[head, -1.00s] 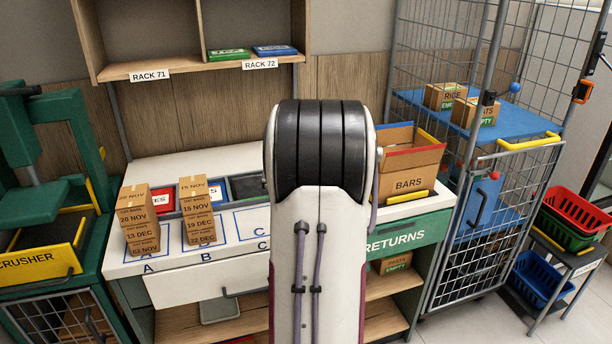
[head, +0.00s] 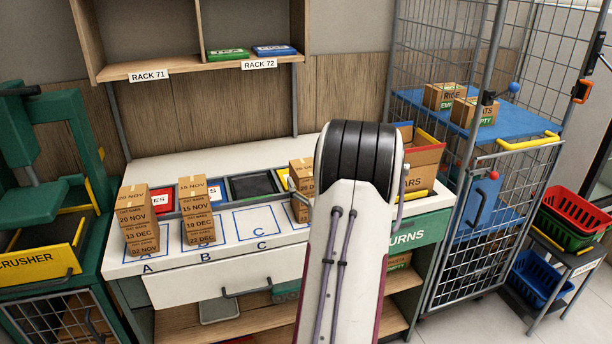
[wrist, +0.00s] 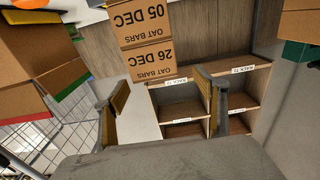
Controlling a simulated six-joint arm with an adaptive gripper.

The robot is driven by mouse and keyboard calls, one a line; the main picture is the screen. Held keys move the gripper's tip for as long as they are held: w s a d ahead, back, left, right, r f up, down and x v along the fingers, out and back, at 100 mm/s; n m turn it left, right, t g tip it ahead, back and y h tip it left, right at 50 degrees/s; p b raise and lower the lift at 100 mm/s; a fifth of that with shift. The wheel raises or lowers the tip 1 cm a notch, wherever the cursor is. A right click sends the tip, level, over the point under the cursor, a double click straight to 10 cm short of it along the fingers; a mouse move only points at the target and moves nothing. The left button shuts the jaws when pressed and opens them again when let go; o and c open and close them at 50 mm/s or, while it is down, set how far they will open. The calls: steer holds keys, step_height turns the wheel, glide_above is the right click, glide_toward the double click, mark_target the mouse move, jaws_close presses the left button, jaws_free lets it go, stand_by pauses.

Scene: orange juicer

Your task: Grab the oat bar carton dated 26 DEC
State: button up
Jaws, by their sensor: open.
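The oat bar carton dated 26 DEC (wrist: 152,66) is a brown box, its label upside down in the wrist view. In the head view the top carton of this stack (head: 300,167) shows just left of my arm, which hides much of the stack. My gripper (wrist: 160,98) is open and empty, its two yellow-padded fingers spread. The 26 DEC carton appears ahead of the gap between the fingers, not gripped. In the head view my gripper is mostly hidden behind my arm.
Two other dated stacks stand at A (head: 140,220) and B (head: 197,212). The marked square C (head: 257,222) is bare. An open BARS box (head: 425,160) stands to the right of my arm, before the wire cage (head: 475,215). RACK 72 (head: 258,64) is above.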

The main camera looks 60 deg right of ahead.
mark_target(306, 167)
steer(key=shift+w+d, duration=0.1)
steer(key=shift+x, duration=1.2)
steer(key=shift+d, duration=0.1)
steer(key=shift+s+d+x, duration=0.1)
steer(key=shift+x, duration=0.65)
steer(key=shift+s+d+x, duration=0.1)
steer(key=shift+d+x, duration=0.05)
steer(key=shift+x, duration=1.6)
steer(key=c, duration=1.4)
